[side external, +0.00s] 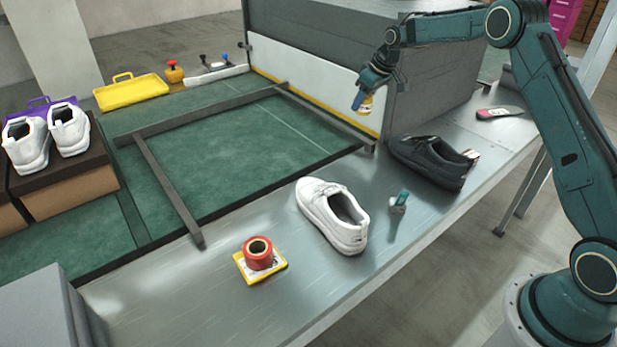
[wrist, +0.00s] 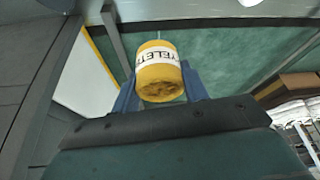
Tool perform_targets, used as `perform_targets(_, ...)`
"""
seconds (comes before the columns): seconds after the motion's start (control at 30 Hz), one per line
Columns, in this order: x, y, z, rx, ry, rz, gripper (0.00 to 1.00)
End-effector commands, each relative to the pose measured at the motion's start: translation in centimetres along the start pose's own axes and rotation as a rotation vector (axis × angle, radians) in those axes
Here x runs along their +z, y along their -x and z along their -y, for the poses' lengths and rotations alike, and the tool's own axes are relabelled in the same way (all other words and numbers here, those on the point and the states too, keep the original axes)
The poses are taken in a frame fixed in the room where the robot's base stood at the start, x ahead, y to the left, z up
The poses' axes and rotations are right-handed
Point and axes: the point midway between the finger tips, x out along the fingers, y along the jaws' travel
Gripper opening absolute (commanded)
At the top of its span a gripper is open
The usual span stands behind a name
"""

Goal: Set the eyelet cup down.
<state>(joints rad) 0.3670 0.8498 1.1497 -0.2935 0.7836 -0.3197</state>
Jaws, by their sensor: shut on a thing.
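The eyelet cup (wrist: 158,72) is a small yellow cup with a white band of dark lettering. In the wrist view it sits between the two blue fingers of my gripper (wrist: 158,92), which is shut on it. In the side external view my gripper (side external: 361,101) holds the cup (side external: 366,103) in the air, in front of the white and yellow lower panel of the big grey housing. The fingers hide part of the cup there. It appears clear of the metal bench (side external: 320,270) below.
A dark shoe (side external: 430,160) and a white shoe (side external: 333,214) stand on the bench. A red roll (side external: 257,253) rests on a yellow card. A small teal-topped tool (side external: 399,201) stands nearby. Grey rails (side external: 170,185) frame the green mat (side external: 220,150). A yellow tray (side external: 131,92) lies behind.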

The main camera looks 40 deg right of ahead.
Motion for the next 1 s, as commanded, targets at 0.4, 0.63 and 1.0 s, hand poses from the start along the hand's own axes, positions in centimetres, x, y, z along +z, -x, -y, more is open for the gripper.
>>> perform_targets(0.4, -1.7, -0.7, 4.5, -0.041, 0.098, 0.002, 0.18)
perform_targets(0.63, -3.8, -1.5, 11.9, -0.108, 0.260, 0.005, 0.18)
perform_targets(1.0, -5.3, -2.1, 26.1, -0.231, 0.562, 0.008, 0.18)
